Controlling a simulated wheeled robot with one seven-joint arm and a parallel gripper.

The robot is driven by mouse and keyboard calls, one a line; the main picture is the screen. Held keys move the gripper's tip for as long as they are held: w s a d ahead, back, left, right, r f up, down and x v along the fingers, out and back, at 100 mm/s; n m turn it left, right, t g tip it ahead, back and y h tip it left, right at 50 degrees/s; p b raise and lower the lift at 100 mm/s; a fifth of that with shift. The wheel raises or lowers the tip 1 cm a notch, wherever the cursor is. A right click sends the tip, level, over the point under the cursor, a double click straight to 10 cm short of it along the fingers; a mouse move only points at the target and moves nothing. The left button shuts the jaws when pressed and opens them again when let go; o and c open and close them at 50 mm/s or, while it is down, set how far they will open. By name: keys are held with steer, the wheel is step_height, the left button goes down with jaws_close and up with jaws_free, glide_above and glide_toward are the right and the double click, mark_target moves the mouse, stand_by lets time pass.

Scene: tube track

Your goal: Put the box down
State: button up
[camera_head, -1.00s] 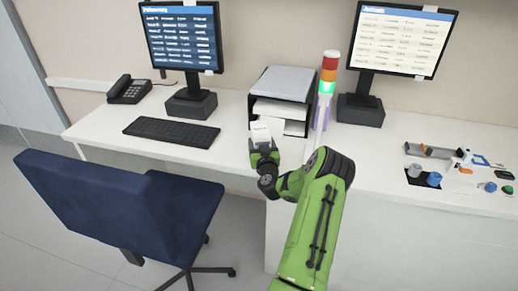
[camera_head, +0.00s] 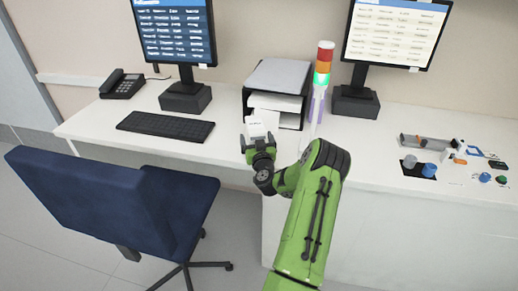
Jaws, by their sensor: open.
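A small white box (camera_head: 256,128) with a faint printed label is at the end of my arm, just in front of the paper tray on the white desk. My gripper (camera_head: 257,143) is open at the box's near side, with its dark fingers low against or beside the box. The fingers hide the bottom of the box, so I cannot tell whether it rests on the desk or whether a finger still touches it.
The black paper tray (camera_head: 276,84) stands close behind the box, with a signal tower (camera_head: 322,75) at its right. A keyboard (camera_head: 166,126) lies to the left. A blue chair (camera_head: 125,205) stands before the desk (camera_head: 215,155). Small devices (camera_head: 450,158) sit at the right.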

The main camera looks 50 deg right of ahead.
steer(key=b+v, duration=0.9)
steer(key=v, duration=0.2)
steer(key=shift+f+b, duration=0.15)
steer(key=shift+b, duration=0.15)
